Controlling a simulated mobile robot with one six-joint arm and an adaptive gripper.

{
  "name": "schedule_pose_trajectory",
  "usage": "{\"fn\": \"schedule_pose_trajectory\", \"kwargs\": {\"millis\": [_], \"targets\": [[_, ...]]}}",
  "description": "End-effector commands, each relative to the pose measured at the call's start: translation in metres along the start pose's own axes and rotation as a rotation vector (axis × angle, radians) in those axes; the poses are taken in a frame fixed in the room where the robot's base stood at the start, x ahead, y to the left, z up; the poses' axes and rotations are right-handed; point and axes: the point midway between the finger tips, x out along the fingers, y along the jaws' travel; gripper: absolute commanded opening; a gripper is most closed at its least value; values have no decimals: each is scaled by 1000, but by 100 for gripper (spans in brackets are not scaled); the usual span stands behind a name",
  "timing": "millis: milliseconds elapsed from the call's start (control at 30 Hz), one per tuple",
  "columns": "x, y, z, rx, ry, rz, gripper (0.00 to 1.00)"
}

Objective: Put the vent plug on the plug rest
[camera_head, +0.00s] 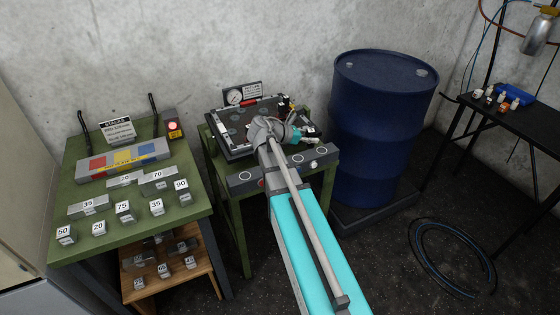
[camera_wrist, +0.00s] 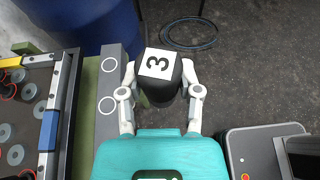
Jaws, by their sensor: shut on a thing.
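My gripper (camera_wrist: 159,78) is shut on a dark rounded piece (camera_wrist: 161,94) with a white label reading 3 on its top. I cannot tell whether this piece is the vent plug. In the head view my gripper (camera_head: 308,134) is over the right side of the green stand, and the held piece is too small to make out. A small pale cap (camera_head: 422,73) shows on the top of the blue drum (camera_head: 385,125). A grey strip with white rings (camera_head: 298,163) runs along the stand's front; I cannot tell whether it is the plug rest.
A tray (camera_head: 215,153) with a gauge behind it sits on the green stand. The left bench (camera_head: 70,200) holds several numbered weights. A dark table (camera_head: 530,125) with small fittings stands at the right. A coiled hose (camera_head: 452,257) lies on the floor.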

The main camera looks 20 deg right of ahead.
Motion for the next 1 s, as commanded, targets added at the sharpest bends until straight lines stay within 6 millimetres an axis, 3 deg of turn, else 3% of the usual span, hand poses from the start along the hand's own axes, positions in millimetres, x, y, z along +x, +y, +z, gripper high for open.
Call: {"fn": "schedule_pose_trajectory", "kwargs": {"millis": [533,1000], "targets": [[-11,4,-9,-13,0,32,0],[-14,3,-62,-94,-1,237,0]]}}
